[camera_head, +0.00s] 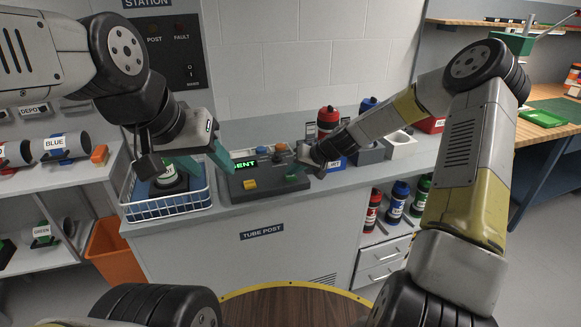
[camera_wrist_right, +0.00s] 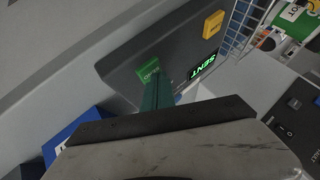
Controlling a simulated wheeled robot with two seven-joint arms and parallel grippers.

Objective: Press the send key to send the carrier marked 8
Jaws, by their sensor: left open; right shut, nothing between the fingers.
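The control panel (camera_head: 268,181) stands on the counter. Its green display (camera_head: 244,165) reads SENT, and the same display shows in the right wrist view (camera_wrist_right: 202,67). The green send key (camera_wrist_right: 147,73) is at the panel's edge. My right gripper (camera_wrist_right: 158,90) is shut and empty, its teal tips at the send key; whether they touch it I cannot tell. In the head view it (camera_head: 297,171) covers part of that area. My left gripper (camera_head: 184,160) is open above the wire basket. A dark carrier (camera_head: 168,178) with a pale-and-green top is in the basket. No marking 8 is readable.
The wire basket (camera_head: 168,207) stands left of the panel. A yellow key (camera_head: 250,184) is on the panel. A red bottle-like carrier (camera_head: 328,121) stands behind a blue bin at the right. Several carriers stand on the shelf under the counter (camera_head: 396,204). An orange bin (camera_head: 113,252) is on the floor.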

